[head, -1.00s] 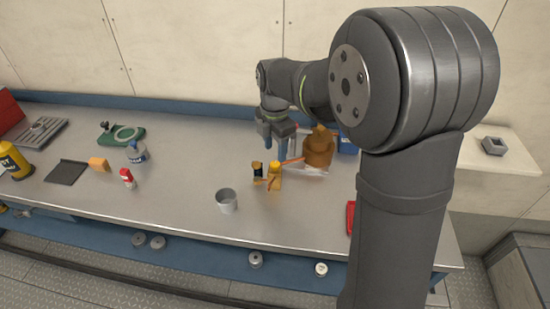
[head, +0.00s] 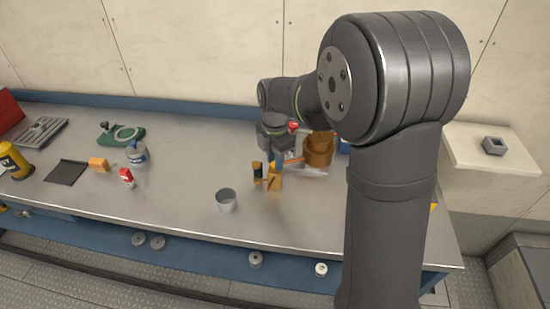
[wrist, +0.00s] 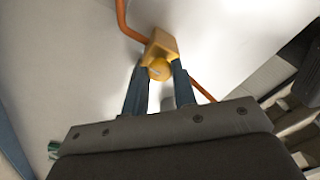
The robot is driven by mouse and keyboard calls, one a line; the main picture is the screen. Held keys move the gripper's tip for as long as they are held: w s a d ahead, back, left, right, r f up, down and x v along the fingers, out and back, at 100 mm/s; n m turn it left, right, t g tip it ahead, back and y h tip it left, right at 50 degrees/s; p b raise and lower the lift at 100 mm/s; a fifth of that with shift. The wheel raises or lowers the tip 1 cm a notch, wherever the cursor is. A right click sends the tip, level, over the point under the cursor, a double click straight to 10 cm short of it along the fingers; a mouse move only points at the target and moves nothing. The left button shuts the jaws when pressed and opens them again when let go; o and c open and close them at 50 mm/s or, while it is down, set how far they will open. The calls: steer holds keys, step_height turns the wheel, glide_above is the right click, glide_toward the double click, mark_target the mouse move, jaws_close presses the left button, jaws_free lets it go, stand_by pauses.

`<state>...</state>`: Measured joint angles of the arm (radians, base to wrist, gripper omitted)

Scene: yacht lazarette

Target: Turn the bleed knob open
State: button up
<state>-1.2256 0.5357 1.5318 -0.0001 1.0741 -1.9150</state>
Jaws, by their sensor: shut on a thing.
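The bleed knob (wrist: 158,69) is a round yellow knob on a yellow-orange block (wrist: 162,45) with orange pipes running from it. In the wrist view the two dark blue fingers of my gripper (wrist: 159,78) are shut on the knob, one on each side. In the head view my gripper (head: 277,162) points down onto the block (head: 275,183), which stands on the metal bench (head: 180,185). The fingers hide the knob there, and I cannot tell how far it is turned.
A small black and yellow item (head: 257,171) stands just left of the block. A brown pot (head: 318,150) stands close behind to the right. A grey cup (head: 226,201) is in front to the left. A red and white bottle (head: 126,178) stands farther left. The bench front is mostly clear.

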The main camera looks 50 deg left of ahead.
steer(key=shift+m, duration=0.3)
steer(key=m, duration=0.3)
steer(key=shift+m, duration=0.3)
steer(key=m, duration=0.3)
steer(key=shift+m, duration=0.3)
steer(key=m, duration=0.6)
steer(key=shift+r+m, duration=0.1)
steer(key=shift+m, duration=0.3)
steer(key=o, duration=1)
step_height(320, 180, up, 17)
steer(key=shift+r, duration=0.2)
